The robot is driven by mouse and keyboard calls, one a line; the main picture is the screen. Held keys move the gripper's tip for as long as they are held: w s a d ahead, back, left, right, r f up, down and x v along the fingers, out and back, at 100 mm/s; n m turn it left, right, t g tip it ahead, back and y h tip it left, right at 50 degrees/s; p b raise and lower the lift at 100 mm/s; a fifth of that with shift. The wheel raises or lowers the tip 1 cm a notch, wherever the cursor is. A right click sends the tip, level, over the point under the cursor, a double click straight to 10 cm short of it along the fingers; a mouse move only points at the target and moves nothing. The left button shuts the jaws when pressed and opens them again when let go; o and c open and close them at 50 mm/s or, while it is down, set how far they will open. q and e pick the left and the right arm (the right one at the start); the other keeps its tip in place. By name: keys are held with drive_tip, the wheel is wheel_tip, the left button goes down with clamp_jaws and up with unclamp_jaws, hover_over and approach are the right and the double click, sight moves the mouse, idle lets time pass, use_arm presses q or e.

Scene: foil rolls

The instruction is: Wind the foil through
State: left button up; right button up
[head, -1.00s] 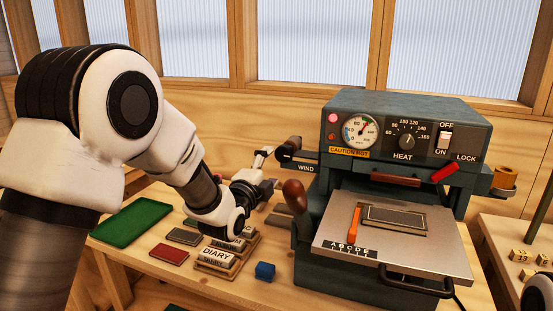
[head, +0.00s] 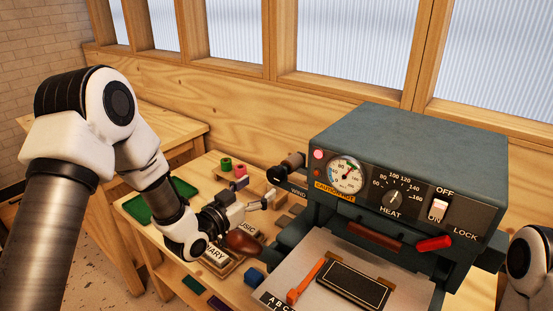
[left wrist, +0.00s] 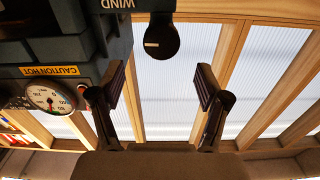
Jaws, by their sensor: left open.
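The hot foil press (head: 410,150) is a blue-grey machine with a temperature gauge (head: 346,174) and a HEAT dial. The dark WIND knob (head: 291,164) sticks out from its left side; in the left wrist view the knob (left wrist: 161,38) shows ahead, between the finger lines, apart from both fingers. My left gripper (head: 268,198) is open and empty, just below and left of the knob in the head view; its two fingers (left wrist: 160,88) also show in the left wrist view. A dark panel with a gold border (head: 352,283) lies on the metal plate. The right gripper is out of view.
Small green and red spools (head: 232,168) stand on the bench behind my left gripper. A green tray (head: 184,187) lies at left. A brown handle (head: 243,243), a blue block (head: 254,277) and lettered type blocks are close below the gripper. A red LOCK lever (head: 434,243) is on the press.

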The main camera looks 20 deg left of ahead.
sight(273, 177)
use_arm(q)
drive_tip(key=p+x, duration=0.2)
drive_tip(key=x, duration=0.5)
drive_tip(key=shift+w+d+f+p, duration=0.1)
drive_tip(key=shift+w+d+p, duration=0.1)
drive_tip(key=shift+w+p, duration=0.1)
drive_tip(key=shift+a, duration=0.1)
drive_tip(key=shift+s+a, duration=0.1)
drive_tip(key=shift+a, duration=0.1)
drive_tip(key=shift+d, duration=0.1)
drive_tip(key=c, duration=1.2)
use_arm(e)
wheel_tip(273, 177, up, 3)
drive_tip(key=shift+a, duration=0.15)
